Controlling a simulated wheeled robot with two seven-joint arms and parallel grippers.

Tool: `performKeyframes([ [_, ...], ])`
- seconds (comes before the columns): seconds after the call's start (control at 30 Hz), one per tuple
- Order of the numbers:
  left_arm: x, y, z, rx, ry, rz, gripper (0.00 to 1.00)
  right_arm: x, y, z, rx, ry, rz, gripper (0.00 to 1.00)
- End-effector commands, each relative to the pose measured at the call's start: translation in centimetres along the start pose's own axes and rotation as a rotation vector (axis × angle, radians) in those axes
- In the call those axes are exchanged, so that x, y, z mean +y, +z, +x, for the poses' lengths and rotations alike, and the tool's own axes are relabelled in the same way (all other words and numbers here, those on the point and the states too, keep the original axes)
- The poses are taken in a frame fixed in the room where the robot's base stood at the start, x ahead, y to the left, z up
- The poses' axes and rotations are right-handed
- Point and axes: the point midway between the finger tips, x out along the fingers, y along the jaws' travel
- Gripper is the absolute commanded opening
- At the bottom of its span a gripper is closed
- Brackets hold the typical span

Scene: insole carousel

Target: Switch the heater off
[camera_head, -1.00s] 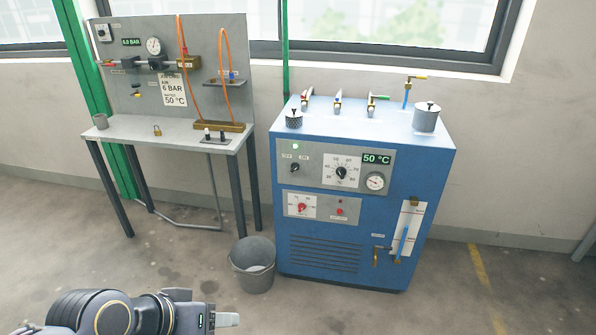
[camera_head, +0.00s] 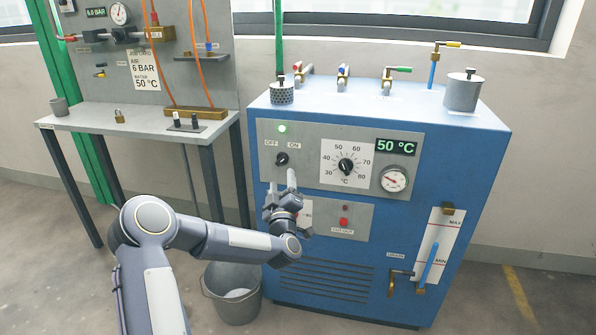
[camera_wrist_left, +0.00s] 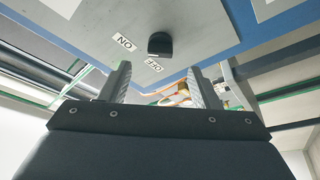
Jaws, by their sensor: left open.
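The heater (camera_head: 440,160) is a blue cabinet with a grey control panel. Its black OFF/ON rotary switch (camera_head: 281,159) sits at the panel's upper left, under a lit green lamp (camera_head: 282,129). The display (camera_head: 395,148) reads 50 °C. My left gripper (camera_head: 282,185) is open and empty, pointing up in front of the panel just below the switch. In the left wrist view the switch (camera_wrist_left: 160,44) shows beyond and between the two fingers (camera_wrist_left: 157,82), apart from them, with the ON and OFF labels beside it. My right gripper is not in view.
A temperature dial (camera_head: 346,166) and a gauge (camera_head: 394,179) are right of the switch. The red cut-out button (camera_head: 344,222) is below. A workbench (camera_head: 140,133) stands left, and a bucket (camera_head: 236,306) is on the floor below my arm.

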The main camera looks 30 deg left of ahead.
Motion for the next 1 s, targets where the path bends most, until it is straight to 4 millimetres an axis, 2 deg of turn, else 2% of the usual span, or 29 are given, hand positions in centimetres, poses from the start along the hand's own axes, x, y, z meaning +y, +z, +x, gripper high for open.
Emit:
performKeyframes([
  [0.13,-0.2,-0.2,1.3,0.015,-0.005,-0.004,0.56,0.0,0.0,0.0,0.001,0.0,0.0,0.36],
  [0.4,-0.2,-0.1,5.6,0.012,-0.005,-0.004,0.56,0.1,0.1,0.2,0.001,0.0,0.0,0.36],
  [0.53,-0.2,-0.1,7.0,0.011,-0.004,-0.004,0.56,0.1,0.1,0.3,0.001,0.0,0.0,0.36],
  [0.9,-0.1,-0.1,7.7,0.008,-0.003,-0.003,0.56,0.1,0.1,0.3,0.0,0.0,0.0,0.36],
  [1.0,-0.1,-0.1,7.7,0.008,-0.003,-0.003,0.43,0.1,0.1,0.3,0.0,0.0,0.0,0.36],
])
